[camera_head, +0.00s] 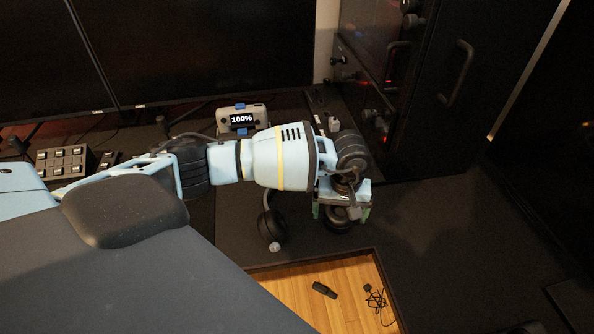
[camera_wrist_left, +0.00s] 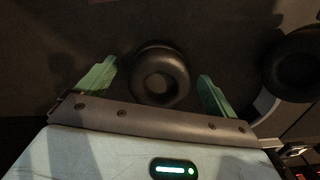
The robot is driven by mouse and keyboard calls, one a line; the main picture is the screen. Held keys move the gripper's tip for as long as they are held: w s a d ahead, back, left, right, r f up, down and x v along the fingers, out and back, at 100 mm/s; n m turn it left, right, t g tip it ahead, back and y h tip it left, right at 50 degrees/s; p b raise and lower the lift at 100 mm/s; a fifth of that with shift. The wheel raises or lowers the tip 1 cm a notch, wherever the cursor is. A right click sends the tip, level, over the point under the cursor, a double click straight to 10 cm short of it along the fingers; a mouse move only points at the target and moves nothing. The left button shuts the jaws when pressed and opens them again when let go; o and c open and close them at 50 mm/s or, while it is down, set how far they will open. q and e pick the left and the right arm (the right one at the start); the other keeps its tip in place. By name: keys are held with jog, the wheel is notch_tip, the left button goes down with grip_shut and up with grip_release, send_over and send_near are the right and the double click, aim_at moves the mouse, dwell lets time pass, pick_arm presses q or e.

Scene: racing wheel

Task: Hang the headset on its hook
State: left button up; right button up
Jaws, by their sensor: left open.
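The black headset (camera_head: 271,225) lies on the dark desk surface in the head view, one ear cup left of my left gripper and the other beneath it. My left gripper (camera_head: 341,213) is open and points down, its green fingers on either side of that ear cup. In the left wrist view, one round ear cup (camera_wrist_left: 161,76) sits between the open fingers and the other is at the right edge. Contact cannot be told. My arm hides part of the headset. I cannot pick out its hook with certainty. My right gripper is not in view.
A small device reading 100% (camera_head: 241,120) stands behind my arm. A button box (camera_head: 66,161) is at left, below dark monitors. A black cabinet with handles (camera_head: 458,73) stands at back right. The desk right of the gripper is clear. Wooden floor (camera_head: 300,285) shows in front.

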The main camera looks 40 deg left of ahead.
pick_arm(q)
jog(key=shift+f, duration=0.6)
jog(key=c, duration=1.3)
jog(key=shift+r, duration=0.1)
jog(key=shift+r, duration=0.45)
jog(key=r, duration=0.1)
jog(key=s+r, duration=0.1)
jog(key=shift+r, duration=0.3)
jog(key=s+d, duration=0.1)
jog(key=s, duration=0.4)
jog(key=s+d+r, duration=0.1)
jog(key=s, duration=0.4)
jog(key=s+d, duration=0.1)
jog(key=s, duration=0.3)
jog(key=shift+s+d+r+b, duration=0.1)
jog(key=shift+s+r+b, duration=0.1)
jog(key=shift+s+b, duration=0.2)
